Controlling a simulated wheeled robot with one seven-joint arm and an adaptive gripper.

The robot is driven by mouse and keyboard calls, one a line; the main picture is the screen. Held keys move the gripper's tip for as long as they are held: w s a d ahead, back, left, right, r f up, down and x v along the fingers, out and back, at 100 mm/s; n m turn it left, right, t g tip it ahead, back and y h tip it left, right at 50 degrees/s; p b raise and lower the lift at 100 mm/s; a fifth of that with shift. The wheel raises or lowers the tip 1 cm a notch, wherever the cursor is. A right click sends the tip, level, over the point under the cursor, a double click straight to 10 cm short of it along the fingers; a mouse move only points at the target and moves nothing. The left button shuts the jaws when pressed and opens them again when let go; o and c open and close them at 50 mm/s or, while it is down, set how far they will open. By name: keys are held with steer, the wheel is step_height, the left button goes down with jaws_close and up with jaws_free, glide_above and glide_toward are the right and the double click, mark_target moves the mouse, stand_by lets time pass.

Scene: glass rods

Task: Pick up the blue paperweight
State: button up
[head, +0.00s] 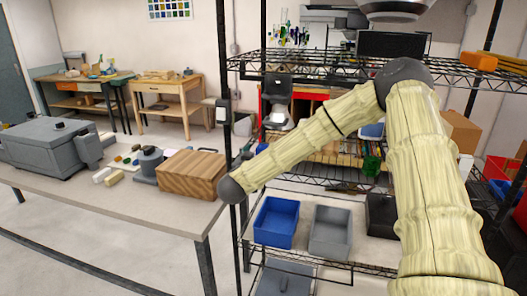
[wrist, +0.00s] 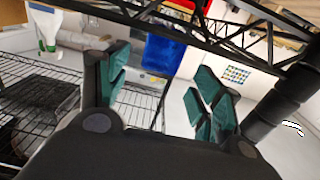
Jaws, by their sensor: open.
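I cannot make out a blue paperweight for certain in either view. In the head view a small blue item (head: 372,130) sits on the rack, partly behind my arm; its shape is unclear. In the wrist view a blue block-like shape (wrist: 163,50) shows beyond the fingers, below a black rack edge; I cannot tell what it is. My gripper (wrist: 160,88) is open, its green-padded fingers wide apart with nothing between them. In the head view my gripper is not visible.
A wire rack (head: 290,178) fills the centre, holding a blue bin (head: 277,222) and a grey bin (head: 330,232). At left a table (head: 160,206) carries a wooden block (head: 192,174) and a grey machine (head: 45,143). Open floor lies between the table and the back bench.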

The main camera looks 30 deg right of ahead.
mark_target(263, 146)
steer(key=shift+p+x, duration=1.3)
steer(key=shift+x, duration=1.35)
steer(key=c, duration=1.3)
